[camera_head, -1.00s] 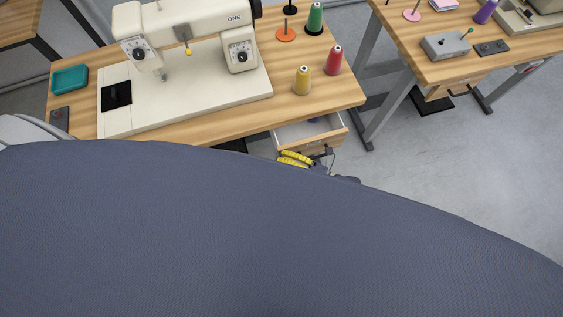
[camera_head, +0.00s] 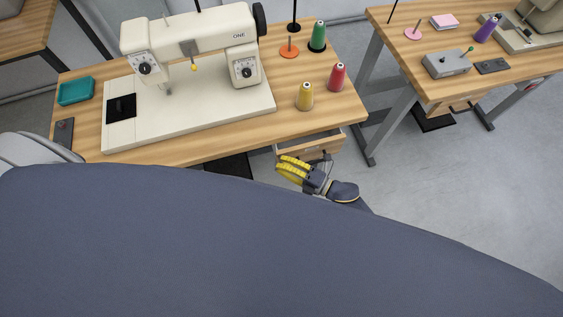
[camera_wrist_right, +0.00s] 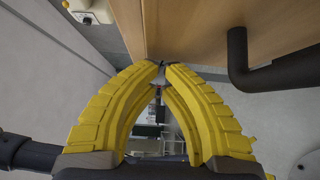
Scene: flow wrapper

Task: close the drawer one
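Drawer one (camera_head: 322,148) is the wooden drawer under the right end of the table with the sewing machine marked ONE (camera_head: 190,40). It stands slightly open, with a thin strip of its inside showing under the tabletop. My right gripper (camera_head: 279,166) is in front of it at its left part, with yellow fingers. In the right wrist view the fingertips (camera_wrist_right: 162,68) come together beside the wooden drawer front (camera_wrist_right: 205,28), with nothing seen between them; contact cannot be told. A dark bar handle (camera_wrist_right: 245,70) stands out from the wood to their right. My left gripper is not in view.
The tabletop carries a yellow spool (camera_head: 305,97), a red spool (camera_head: 337,77), a green spool (camera_head: 318,37) and a teal tray (camera_head: 76,91). A second table (camera_head: 440,85) with its own drawer stands at the right.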

